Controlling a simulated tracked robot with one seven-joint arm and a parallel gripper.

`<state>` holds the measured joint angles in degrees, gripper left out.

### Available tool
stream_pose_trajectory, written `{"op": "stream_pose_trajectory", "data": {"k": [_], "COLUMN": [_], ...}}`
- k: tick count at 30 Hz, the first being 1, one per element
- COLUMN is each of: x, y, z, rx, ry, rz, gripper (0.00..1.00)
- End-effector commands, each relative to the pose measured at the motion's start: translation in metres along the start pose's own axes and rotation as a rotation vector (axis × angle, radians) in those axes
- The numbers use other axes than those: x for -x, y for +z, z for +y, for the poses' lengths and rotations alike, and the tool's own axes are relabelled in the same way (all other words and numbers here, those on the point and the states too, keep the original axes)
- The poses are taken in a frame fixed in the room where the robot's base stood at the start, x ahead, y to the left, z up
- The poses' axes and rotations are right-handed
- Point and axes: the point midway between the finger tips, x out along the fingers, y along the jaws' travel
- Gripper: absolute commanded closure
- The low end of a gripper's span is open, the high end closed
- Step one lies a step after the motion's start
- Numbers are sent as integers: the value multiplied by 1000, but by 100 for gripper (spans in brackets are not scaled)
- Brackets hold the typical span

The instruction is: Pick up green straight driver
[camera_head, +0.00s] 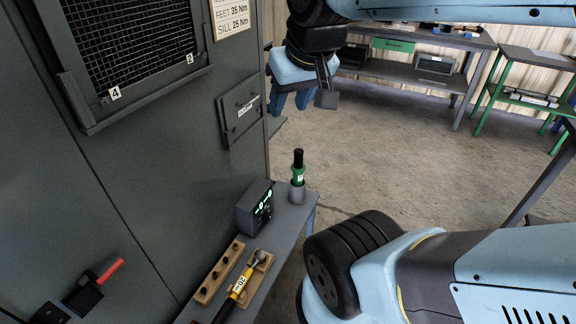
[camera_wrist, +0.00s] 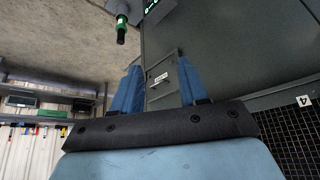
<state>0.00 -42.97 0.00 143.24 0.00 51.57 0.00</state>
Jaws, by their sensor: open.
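The green straight driver (camera_head: 298,167) stands upright on the far end of the narrow bench, with a black upper part, a green band and a grey lower part that may be a holder. It also shows at the top of the wrist view (camera_wrist: 121,28), apart from the fingers. My gripper (camera_head: 291,101) is above and beyond the driver in the head view, near the cabinet's small door. In the wrist view its two blue fingers (camera_wrist: 158,88) are spread apart with nothing between them.
The narrow bench (camera_head: 283,238) runs along the grey cabinet (camera_head: 150,160). A dark box with green lights (camera_head: 256,207), a wooden block (camera_head: 219,272) and a yellow tool (camera_head: 240,288) lie nearer. Workbenches (camera_head: 410,70) stand behind. The floor between is clear.

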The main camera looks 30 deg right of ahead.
Motion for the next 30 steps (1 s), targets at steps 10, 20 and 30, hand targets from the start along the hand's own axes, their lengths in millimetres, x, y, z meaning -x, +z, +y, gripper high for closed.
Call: {"op": "stream_pose_trajectory", "data": {"k": [10, 20, 30], "x": [-28, -102, -196], "y": [-30, -86, -118], "z": [20, 64, 116], "rx": [-22, -32, -31], "ry": [87, 214, 252], "rz": [-23, -62, -99], "gripper": [32, 32, 32]}}
